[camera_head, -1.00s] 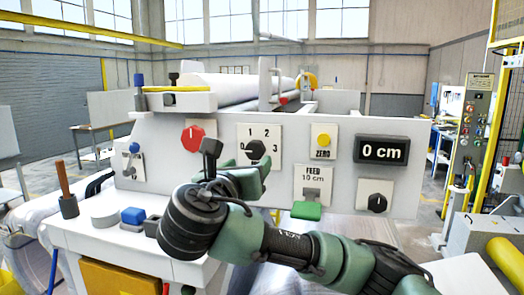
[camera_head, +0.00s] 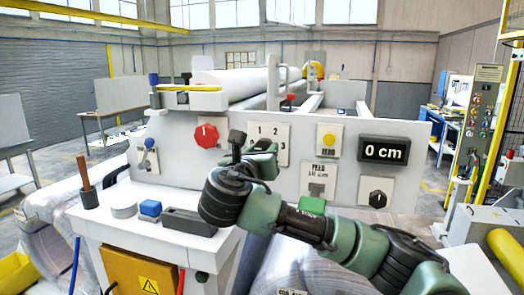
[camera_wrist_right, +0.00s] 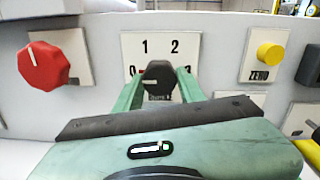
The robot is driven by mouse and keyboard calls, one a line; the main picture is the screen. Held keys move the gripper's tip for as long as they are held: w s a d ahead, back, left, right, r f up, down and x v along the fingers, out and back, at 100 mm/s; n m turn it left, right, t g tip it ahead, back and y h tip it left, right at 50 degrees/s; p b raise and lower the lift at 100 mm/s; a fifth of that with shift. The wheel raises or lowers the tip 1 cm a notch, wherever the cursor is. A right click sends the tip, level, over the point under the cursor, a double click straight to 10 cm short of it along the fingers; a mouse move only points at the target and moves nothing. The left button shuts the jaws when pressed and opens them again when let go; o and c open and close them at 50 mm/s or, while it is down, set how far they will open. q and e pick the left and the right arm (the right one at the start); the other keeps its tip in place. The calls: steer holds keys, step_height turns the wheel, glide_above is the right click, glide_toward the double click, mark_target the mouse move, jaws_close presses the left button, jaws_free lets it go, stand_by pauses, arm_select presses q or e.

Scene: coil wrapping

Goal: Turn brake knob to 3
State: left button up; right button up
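The brake knob (camera_wrist_right: 158,80) is black and faceted, on a white plate (camera_wrist_right: 128,48) marked 0, 1, 2 and 3 on the machine's front panel. In the right wrist view, 0, 1 and 2 show around it, and a small red mark lies near the 0. My right gripper (camera_wrist_right: 160,78) points at the knob, one green finger on each side, seemingly open; contact is unclear. The fingers partly cover the plate and its lower label. In the head view, my right gripper (camera_head: 262,152) hides the knob, with 1, 2 and 3 visible. My left gripper is out of view.
A red knob (camera_head: 206,136) sits left of the brake plate. A yellow ZERO button (camera_head: 329,140), a 0 cm display (camera_head: 384,150), a green FEED lever (camera_head: 312,205) and another black knob (camera_head: 377,198) sit to the right. A side table (camera_head: 135,228) holds small items.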

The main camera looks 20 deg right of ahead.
steer(key=c, duration=0.5)
jaws_close()
steer(key=m+b, duration=0.7)
steer(key=m, duration=0.4)
steer(key=m+h+b, duration=0.1)
steer(key=m+b, duration=0.7)
steer(key=m, duration=0.3)
steer(key=shift+w+a, duration=0.1)
steer(key=shift+a, duration=0.1)
steer(key=m+b, duration=0.2)
steer(key=m, duration=0.3)
steer(key=shift+r, duration=0.1)
steer(key=m, duration=0.4)
steer(key=shift+r+m, duration=0.15)
steer(key=shift+m, duration=0.15)
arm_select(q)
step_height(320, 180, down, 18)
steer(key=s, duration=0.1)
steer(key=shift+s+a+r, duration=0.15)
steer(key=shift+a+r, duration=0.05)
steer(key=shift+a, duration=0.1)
arm_select(e)
steer(key=m, duration=0.5)
steer(key=shift+d+r, duration=0.1)
